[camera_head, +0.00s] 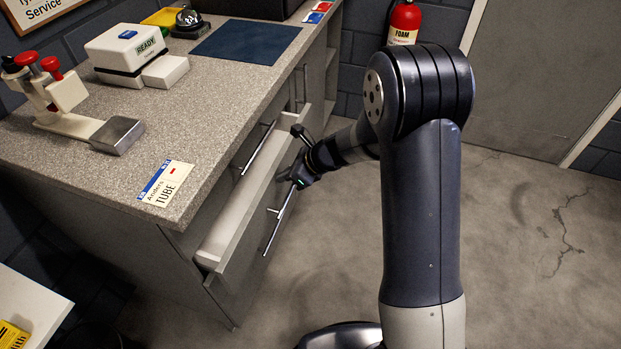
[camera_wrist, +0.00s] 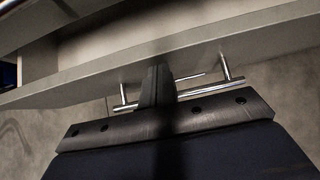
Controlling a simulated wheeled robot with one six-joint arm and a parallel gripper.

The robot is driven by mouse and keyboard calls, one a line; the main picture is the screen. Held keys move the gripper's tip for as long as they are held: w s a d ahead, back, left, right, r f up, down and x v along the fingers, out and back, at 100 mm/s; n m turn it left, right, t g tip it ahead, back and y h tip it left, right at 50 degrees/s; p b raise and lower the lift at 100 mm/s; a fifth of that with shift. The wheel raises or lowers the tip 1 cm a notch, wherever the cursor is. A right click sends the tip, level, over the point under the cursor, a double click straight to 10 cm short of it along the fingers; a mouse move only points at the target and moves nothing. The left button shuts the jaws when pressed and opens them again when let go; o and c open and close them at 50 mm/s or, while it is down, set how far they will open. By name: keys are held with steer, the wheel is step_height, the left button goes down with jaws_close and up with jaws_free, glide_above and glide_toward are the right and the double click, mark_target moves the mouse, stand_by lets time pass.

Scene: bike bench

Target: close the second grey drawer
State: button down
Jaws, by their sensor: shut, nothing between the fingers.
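The second grey drawer (camera_head: 240,222) is pulled part way out of the cabinet, below a closed drawer. It has a silver bar handle (camera_head: 276,225) on its front. In the wrist view the drawer's front (camera_wrist: 215,55) runs across the picture, with the handle (camera_wrist: 205,88) below its top edge. My gripper (camera_head: 292,180) is at the drawer's front, near the far end of the handle. In the wrist view its fingers (camera_wrist: 157,85) are together and empty, close to the drawer front beside the handle bar. I cannot tell whether they touch it.
The closed upper drawer has its own bar handle (camera_head: 258,148). The speckled worktop (camera_head: 215,130) carries a white READY box (camera_head: 125,50), a red-handled clamp tool (camera_head: 75,105), a blue mat (camera_head: 245,42) and a TUBE card (camera_head: 167,184). The floor (camera_head: 530,220) to the right is clear.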

mark_target(275, 171)
steer(key=shift+w+a, duration=0.3)
steer(key=shift+a, duration=0.65)
steer(key=shift+w+a, duration=0.3)
steer(key=shift+a, duration=0.6)
steer(key=shift+d, duration=0.15)
